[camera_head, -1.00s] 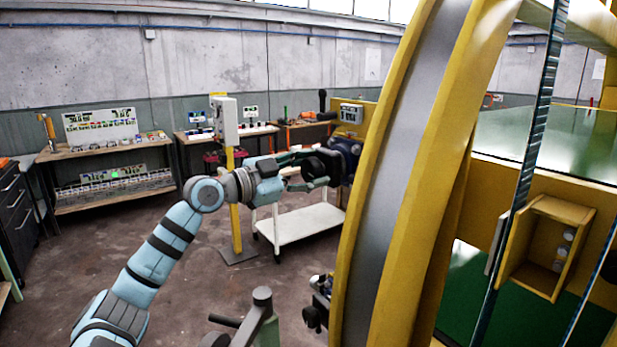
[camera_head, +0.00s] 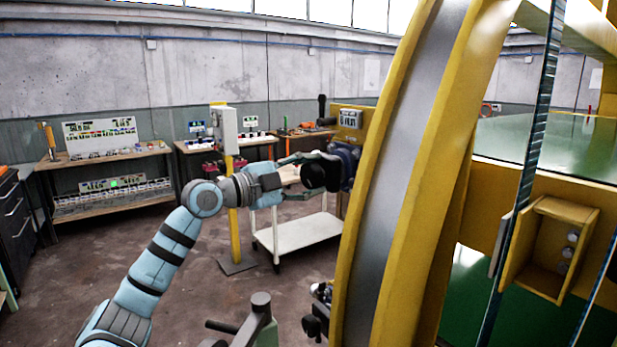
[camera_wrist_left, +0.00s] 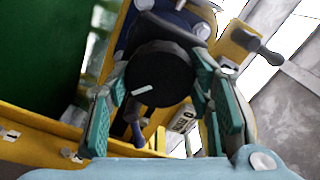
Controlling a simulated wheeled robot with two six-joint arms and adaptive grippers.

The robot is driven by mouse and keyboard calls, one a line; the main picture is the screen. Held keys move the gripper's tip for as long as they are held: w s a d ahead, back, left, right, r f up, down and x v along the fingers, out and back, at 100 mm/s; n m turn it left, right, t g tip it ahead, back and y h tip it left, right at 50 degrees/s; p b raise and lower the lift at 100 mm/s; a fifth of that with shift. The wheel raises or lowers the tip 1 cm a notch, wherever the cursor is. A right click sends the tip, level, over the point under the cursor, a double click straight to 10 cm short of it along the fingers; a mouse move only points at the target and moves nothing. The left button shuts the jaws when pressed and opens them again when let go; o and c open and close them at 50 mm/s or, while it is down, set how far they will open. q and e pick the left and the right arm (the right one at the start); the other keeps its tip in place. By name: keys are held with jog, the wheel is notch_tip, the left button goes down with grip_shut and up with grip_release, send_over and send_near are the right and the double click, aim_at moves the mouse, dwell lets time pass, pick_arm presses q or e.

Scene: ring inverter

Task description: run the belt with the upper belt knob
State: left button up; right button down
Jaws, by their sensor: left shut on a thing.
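The upper belt knob (camera_head: 317,174) is a round black knob on a dark blue housing (camera_head: 345,160) at the left side of the big yellow ring. In the left wrist view the knob (camera_wrist_left: 158,74) shows its dark face with a short white mark. My left gripper (camera_head: 308,172) reaches it from the left and is shut on it, with one green-padded finger on each side. The fingers also show in the left wrist view (camera_wrist_left: 160,95). The exact finger contact is partly hidden. A lower dark knob (camera_head: 312,326) shows near the bottom. My right gripper is not in view.
The yellow ring (camera_head: 420,150) with its grey band stands just right of the gripper. A grey box on a yellow post (camera_head: 225,130) and a white cart (camera_head: 300,233) stand behind my arm. A grey-green post (camera_head: 262,315) rises at the bottom. Workbenches line the wall.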

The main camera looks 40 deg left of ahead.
pick_arm(q)
jog(key=o, duration=1.2)
